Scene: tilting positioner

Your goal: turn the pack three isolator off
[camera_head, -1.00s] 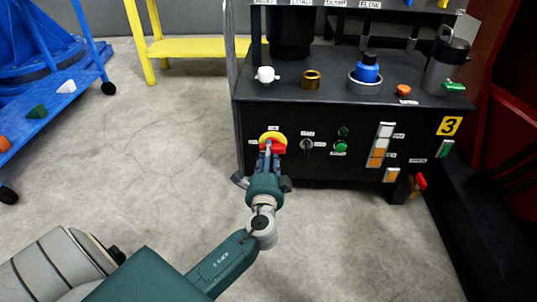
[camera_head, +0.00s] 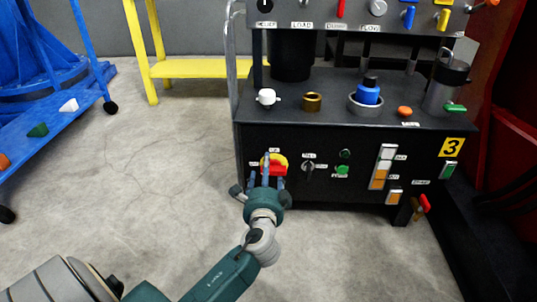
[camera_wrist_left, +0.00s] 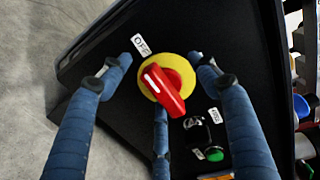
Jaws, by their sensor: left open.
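The isolator is a red handle on a yellow disc (camera_head: 278,158) on the front of the black pack marked 3. In the left wrist view, the red handle (camera_wrist_left: 165,92) has a white stripe and a label reading OFF (camera_wrist_left: 140,44) is just above the disc. I cannot tell surely which label the handle points at. My left gripper (camera_head: 267,168) is in front of the isolator with its three fingers spread open. In the wrist view the fingers (camera_wrist_left: 163,75) stand around the handle, apart from it. They partly hide the disc in the head view. My right gripper is not in view.
Right of the isolator are a rotary selector (camera_head: 308,167), a green button (camera_head: 342,170) and orange and white indicators (camera_head: 382,168). A red-handled valve (camera_head: 424,203) is low at the right. A blue frame (camera_head: 60,110) stands at left; the floor between is clear.

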